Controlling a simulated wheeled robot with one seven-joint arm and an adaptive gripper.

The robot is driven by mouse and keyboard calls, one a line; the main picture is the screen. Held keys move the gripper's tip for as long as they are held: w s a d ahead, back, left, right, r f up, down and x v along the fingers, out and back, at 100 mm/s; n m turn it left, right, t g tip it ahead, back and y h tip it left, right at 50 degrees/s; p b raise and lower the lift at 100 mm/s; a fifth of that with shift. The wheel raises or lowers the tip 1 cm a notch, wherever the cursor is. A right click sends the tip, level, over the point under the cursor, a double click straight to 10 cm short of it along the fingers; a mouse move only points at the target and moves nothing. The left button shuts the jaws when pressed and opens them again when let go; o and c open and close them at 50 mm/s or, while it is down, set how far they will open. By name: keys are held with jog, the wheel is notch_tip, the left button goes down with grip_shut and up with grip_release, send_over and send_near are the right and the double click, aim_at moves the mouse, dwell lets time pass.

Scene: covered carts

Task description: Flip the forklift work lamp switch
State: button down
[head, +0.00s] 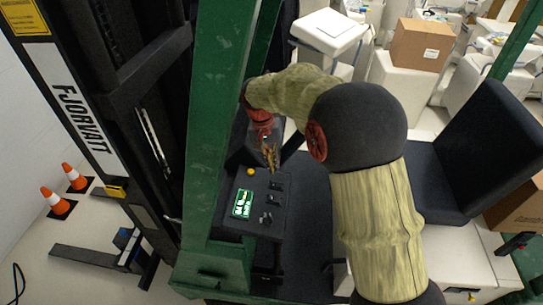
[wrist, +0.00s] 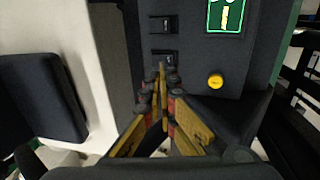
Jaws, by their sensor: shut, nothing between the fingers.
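The forklift's dark control panel (head: 232,222) carries a column of black switches, one of them a rocker (head: 274,199) in the middle. In the wrist view two switches show, an upper one (wrist: 163,24) and a lower one (wrist: 165,57). I cannot tell which is the work lamp switch, as no labels are readable. My gripper (head: 270,165) is over the panel's far end, and it also shows in the wrist view (wrist: 162,78). Its fingers are shut and empty. The tips are at or just in front of the lower switch in the wrist view; contact is unclear.
A yellow button (head: 250,171) and a green lit display (head: 242,203) sit beside the switches. A green frame post (head: 215,130) stands close left of the panel. The black seat (head: 490,150) is at right. Orange cones (head: 55,202) stand on the floor at far left.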

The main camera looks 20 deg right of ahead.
aim_at(278, 185)
jog(key=f, duration=0.5)
jog(key=d+f+p, duration=0.1)
jog(key=f, duration=0.1)
jog(key=shift+s+d+f, duration=0.1)
jog(key=shift+s+f, duration=0.15)
jog(key=shift+f, duration=0.15)
